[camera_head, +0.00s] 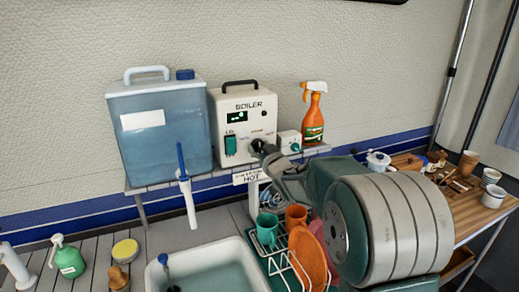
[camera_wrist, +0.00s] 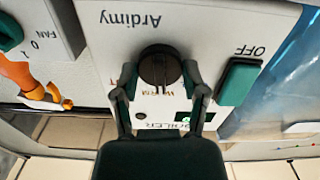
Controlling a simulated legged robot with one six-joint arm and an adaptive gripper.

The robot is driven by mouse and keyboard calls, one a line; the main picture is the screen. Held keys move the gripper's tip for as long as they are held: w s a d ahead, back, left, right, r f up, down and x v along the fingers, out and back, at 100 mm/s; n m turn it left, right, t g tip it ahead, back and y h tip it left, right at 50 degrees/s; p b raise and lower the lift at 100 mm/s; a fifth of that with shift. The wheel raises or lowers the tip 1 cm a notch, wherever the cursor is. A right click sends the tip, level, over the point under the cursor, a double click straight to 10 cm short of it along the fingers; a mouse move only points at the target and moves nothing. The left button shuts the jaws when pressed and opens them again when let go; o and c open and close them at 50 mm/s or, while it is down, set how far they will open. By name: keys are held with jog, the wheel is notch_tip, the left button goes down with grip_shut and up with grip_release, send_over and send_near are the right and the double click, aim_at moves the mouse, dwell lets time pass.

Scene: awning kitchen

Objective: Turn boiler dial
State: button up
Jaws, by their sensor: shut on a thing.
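The boiler (camera_head: 242,97) is a white box with a black top handle, a small green-lit display and a green switch (camera_head: 230,146). It stands on a shelf against the wall. In the wrist view its front panel appears upside down, with the green switch (camera_wrist: 239,81) by "OFF". The round black dial (camera_wrist: 160,62) has a ridge across its middle, and part of the word "WARM" shows by it. My gripper (camera_wrist: 159,78) is shut on the dial, one finger on each side.
A blue water tank (camera_head: 155,150) stands left of the boiler. A small white fan control box (camera_head: 289,143) and an orange spray bottle (camera_head: 314,115) stand to its right. Below are a sink (camera_head: 205,268) and a dish rack with cups and plates.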

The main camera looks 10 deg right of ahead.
jog(key=n, duration=0.5)
jog(key=shift+a+r+n, duration=0.1)
jog(key=shift+r+n, duration=0.2)
jog(key=n, duration=0.5)
jog(key=shift+f+n, duration=0.1)
jog(key=shift+n, duration=0.2)
jog(key=shift+a, duration=0.1)
jog(key=o, duration=1)
jog(key=shift+o, duration=0.8)
jog(key=shift+a+f, duration=0.15)
